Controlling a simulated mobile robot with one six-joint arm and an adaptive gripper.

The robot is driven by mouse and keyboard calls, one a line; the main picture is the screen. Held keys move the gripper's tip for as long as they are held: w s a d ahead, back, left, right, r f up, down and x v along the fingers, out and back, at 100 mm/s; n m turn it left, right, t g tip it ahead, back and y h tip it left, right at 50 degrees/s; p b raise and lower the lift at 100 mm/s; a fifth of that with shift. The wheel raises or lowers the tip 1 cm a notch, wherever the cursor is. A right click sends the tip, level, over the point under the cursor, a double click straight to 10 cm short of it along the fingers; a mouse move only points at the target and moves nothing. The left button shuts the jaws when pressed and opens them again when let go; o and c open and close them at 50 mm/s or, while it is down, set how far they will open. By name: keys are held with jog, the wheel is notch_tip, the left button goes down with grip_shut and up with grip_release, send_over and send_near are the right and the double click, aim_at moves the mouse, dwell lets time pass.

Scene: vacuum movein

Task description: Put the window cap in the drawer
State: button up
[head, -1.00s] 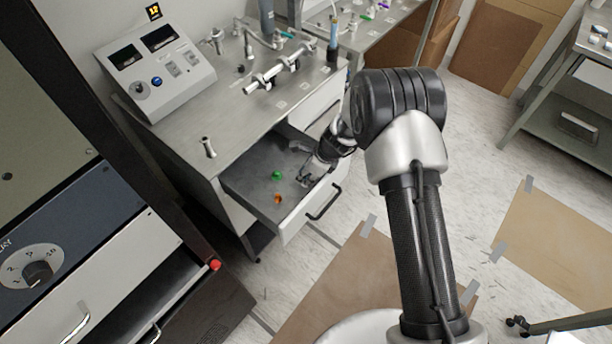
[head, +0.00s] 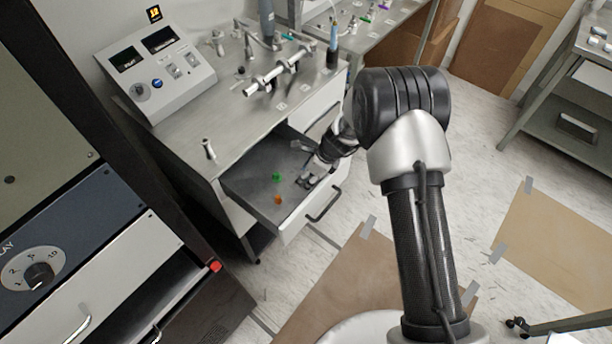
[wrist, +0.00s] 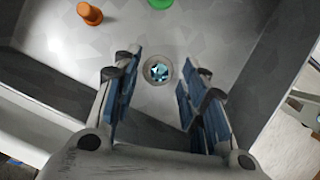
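The window cap (wrist: 158,71), a small round grey ring with a teal, glassy centre, is in the drawer in the wrist view. It appears to lie on the drawer floor. The drawer (head: 248,170) is pulled open under the bench top, and its floor also shows in the wrist view (wrist: 215,30). My gripper (head: 308,182) is inside the drawer near its front right. In the wrist view my gripper (wrist: 158,80) is open, with blue-padded fingers on either side of the cap and a visible gap to each. In the head view I cannot make out the cap.
A green piece (head: 277,177) and an orange piece (head: 278,199) are in the drawer, left of my gripper. The bench top (head: 190,125) holds a control box (head: 160,65), a small upright fitting (head: 208,148) and pipe fittings (head: 275,75). The drawer front has a handle (head: 324,206).

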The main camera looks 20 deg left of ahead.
jog(key=p+v, duration=0.3)
jog(key=v, duration=0.8)
jog(key=shift+d+r, duration=0.1)
jog(key=shift+r, duration=0.05)
jog(key=s+d+r+n+t, duration=0.1)
jog(key=s+d+r+n, duration=0.25)
jog(key=r, duration=0.45)
jog(key=s+d+r+n+h, duration=0.1)
jog(key=s+d+r+n, duration=0.15)
jog(key=d+r, duration=0.4)
jog(key=s+d+r+n+t, duration=0.1)
jog(key=s+d+r+n, duration=0.2)
jog(key=r, duration=0.7)
jog(key=s+d+r+n+t+h, duration=0.1)
jog(key=s+d+r+n, duration=0.2)
jog(key=s, duration=0.6)
jog(key=s+d+r+n+t+h, duration=0.1)
jog(key=s+d+r+n+h, duration=0.1)
jog(key=s+d+n, duration=0.5)
jog(key=shift+s+d+r, duration=0.35)
jog(key=shift+s+d, duration=0.8)
jog(key=shift+d, duration=0.05)
jog(key=shift+f, duration=0.15)
